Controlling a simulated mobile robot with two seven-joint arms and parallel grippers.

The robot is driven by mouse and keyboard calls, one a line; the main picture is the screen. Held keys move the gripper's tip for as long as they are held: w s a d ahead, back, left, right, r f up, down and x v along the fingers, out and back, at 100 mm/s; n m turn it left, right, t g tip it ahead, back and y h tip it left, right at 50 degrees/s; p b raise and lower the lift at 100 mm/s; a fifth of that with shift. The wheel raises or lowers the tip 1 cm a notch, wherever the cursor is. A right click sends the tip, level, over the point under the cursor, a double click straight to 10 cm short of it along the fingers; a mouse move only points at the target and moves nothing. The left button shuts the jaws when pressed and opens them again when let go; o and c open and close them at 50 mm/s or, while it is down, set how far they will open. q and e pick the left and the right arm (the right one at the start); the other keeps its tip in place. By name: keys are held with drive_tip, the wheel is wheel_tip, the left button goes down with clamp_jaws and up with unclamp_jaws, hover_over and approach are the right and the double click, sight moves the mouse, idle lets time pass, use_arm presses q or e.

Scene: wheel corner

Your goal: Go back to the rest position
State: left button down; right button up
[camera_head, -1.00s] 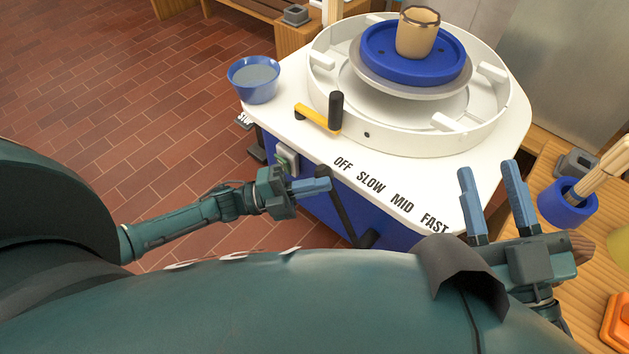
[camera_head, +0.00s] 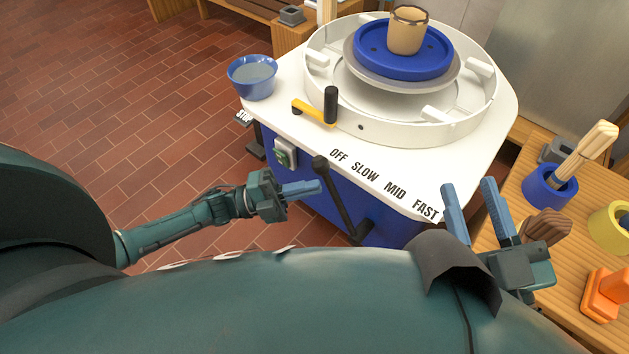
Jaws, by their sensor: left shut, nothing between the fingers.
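My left gripper (camera_head: 303,188) is shut and empty. It hangs in front of the wheel's blue front panel, just left of the black speed lever (camera_head: 335,195); in the picture its tips come close to the lever's knob, and I cannot tell whether they touch. My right gripper (camera_head: 472,197) is open and empty, its two blue fingers pointing up by the right front corner of the wheel's white top, near the side table. The pottery wheel (camera_head: 300,110) carries a blue bat (camera_head: 375,55) with a tan clay cup (camera_head: 408,32) upright on it.
A blue water bowl (camera_head: 252,80) and a yellow-armed black handle (camera_head: 318,112) are on the wheel top. On the right wooden table (camera_head: 515,190) are a blue tool holder (camera_head: 549,188), a yellow ring (camera_head: 610,228) and an orange object (camera_head: 607,294). Floor at left is clear.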

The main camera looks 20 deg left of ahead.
use_arm(q)
drive_tip(key=f+v, duration=0.1)
drive_tip(key=v, duration=0.6)
drive_tip(key=shift+f, duration=0.15)
